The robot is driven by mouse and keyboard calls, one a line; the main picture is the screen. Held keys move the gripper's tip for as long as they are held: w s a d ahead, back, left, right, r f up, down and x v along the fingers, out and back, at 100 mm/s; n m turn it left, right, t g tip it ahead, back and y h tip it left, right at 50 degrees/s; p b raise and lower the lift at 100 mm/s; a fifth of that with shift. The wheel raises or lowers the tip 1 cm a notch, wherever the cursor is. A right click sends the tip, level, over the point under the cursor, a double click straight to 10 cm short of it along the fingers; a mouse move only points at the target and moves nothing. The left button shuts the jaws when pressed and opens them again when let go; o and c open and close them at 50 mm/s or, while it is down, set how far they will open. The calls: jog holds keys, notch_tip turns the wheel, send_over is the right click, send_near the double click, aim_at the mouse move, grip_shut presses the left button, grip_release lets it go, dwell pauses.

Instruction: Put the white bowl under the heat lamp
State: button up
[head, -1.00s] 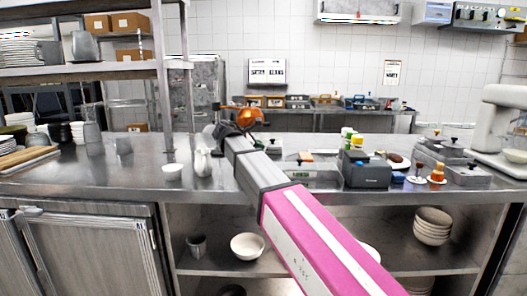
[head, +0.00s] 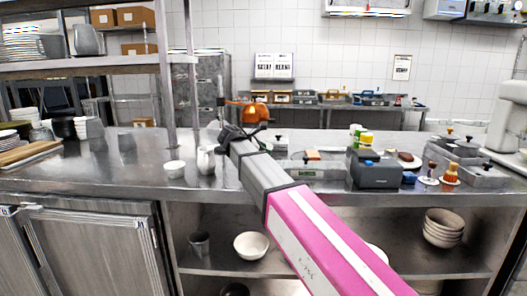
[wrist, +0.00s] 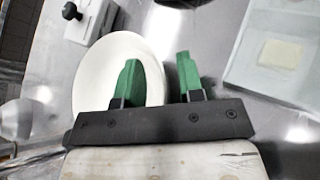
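In the wrist view my gripper (wrist: 160,78) is open, its two green fingers apart. A white round dish (wrist: 95,62) lies below and to the left; its right rim passes between the fingers in the picture. I cannot tell whether it is a bowl or plate, or whether a finger touches it. In the head view my gripper (head: 232,133) is over the counter and its fingers are unclear. The orange dome (head: 253,110) just behind it looks like the heat lamp. A small white bowl (head: 174,169) stands on the counter to the left. Another white bowl (head: 251,245) is on the lower shelf.
A white jug (head: 206,160) stands beside the small bowl. A clear box with a pale block (wrist: 281,54) and a lidded pan (wrist: 90,18) flank the dish. A dark grey machine (head: 374,169) and lidded containers (head: 465,160) occupy the right counter. Bowls (head: 443,229) are stacked below.

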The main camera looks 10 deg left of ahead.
jog(key=shift+s+a+r, duration=0.1)
jog(key=v, duration=1.1)
jog(key=shift+s+a+r, duration=0.2)
jog(key=shift+a, duration=0.05)
